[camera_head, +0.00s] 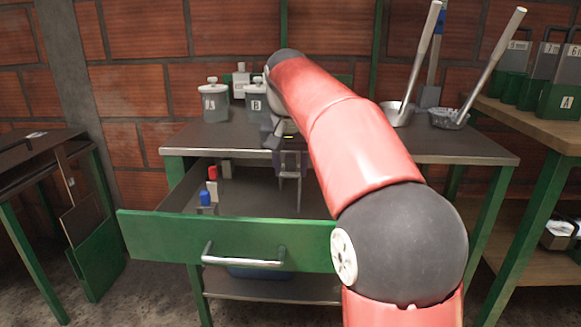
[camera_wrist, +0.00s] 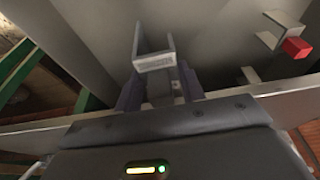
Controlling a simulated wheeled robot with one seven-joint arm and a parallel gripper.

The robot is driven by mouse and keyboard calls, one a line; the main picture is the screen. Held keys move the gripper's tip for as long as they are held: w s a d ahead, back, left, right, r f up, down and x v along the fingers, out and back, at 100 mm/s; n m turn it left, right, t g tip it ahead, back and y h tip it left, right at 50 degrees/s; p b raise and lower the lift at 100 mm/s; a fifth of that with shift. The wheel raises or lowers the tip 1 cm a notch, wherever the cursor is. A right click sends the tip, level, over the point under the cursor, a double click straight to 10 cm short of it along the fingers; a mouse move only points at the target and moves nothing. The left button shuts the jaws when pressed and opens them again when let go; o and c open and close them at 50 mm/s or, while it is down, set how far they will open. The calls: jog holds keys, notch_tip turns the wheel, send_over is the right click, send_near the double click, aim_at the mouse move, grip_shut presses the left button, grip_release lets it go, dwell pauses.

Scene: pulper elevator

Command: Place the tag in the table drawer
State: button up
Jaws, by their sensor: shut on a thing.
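The table drawer (camera_head: 165,234) is pulled open, with a green front and a grey interior. My gripper (camera_head: 279,139) is at the table's front edge, over the back of the open drawer, partly hidden behind my arm. It is shut on a grey, fork-shaped tag (camera_head: 290,160) that hangs over the drawer interior. In the wrist view my gripper (camera_wrist: 160,88) has its two dark fingers on either side of the tag (camera_wrist: 155,61), whose open prongs point away from the fingers. I cannot tell whether the tag touches the drawer bottom.
A blue piece (camera_head: 205,198), a red piece (camera_head: 212,173) and whitish pieces lie in the drawer's left side. Lidded pots (camera_head: 214,104) stand on the tabletop (camera_head: 440,145) at the back left, and long-handled ladles (camera_head: 450,117) at the right. The drawer handle (camera_head: 243,260) sticks out in front.

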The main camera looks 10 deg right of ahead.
jog(key=shift+f, duration=0.1)
jog(key=o, duration=1)
jog(key=shift+c, duration=0.2)
jog(key=p+v, duration=0.4)
jog(key=v, duration=0.8)
jog(key=shift+s, duration=0.1)
